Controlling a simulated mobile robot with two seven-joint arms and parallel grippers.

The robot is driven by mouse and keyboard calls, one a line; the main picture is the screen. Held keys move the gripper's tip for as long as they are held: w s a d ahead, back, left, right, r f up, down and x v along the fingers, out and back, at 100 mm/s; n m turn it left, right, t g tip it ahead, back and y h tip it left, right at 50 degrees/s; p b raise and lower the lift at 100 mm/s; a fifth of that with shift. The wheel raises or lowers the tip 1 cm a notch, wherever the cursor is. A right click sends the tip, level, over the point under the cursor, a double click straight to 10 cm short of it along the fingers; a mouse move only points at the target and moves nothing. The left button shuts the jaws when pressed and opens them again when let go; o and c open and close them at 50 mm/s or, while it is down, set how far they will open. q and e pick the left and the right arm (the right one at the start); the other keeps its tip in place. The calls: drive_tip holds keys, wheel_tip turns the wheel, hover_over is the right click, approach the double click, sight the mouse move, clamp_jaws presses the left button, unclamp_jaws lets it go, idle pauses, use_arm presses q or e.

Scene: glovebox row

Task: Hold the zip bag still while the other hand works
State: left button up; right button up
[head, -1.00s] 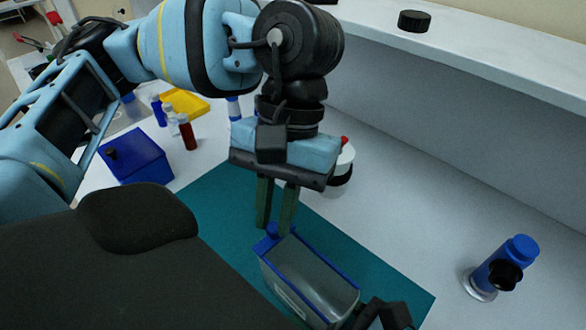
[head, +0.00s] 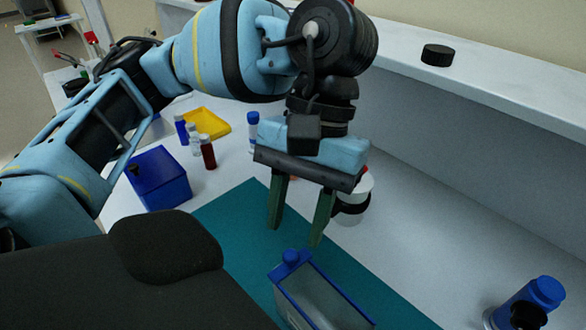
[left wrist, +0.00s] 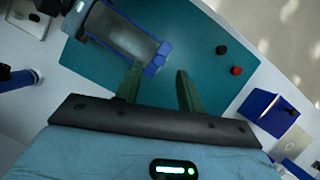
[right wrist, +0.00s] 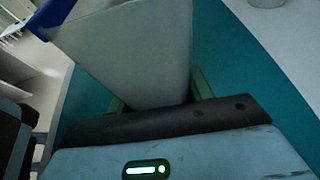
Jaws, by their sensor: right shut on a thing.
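The zip bag (head: 322,298) is clear with a blue zip edge, standing over the teal mat (head: 236,212). Its blue slider (head: 290,257) is at the zip's left end. My left gripper (head: 295,232) is open and empty just above the slider. The left wrist view shows the bag (left wrist: 120,34) beyond the left fingers, with its blue end (left wrist: 157,57) near them. In the right wrist view, my right gripper (right wrist: 158,95) is shut on the bag (right wrist: 130,50), whose panel hides part of the fingers. The right gripper is outside the head view.
A blue box (head: 158,180), small vials (head: 208,152) and a yellow tray (head: 208,123) are at the left. A white-and-black container (head: 352,197) stands behind the left gripper. A blue bottle (head: 530,298) is at the right.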

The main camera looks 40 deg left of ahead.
use_arm(q)
drive_tip(key=v, duration=0.9)
use_arm(e)
drive_tip(key=shift+f, duration=0.1)
use_arm(q)
drive_tip(key=shift+s+f, duration=0.1)
use_arm(e)
drive_tip(key=o, duration=1.6)
drive_tip(key=shift+d, duration=0.1)
drive_tip(key=shift+v, duration=3.7)
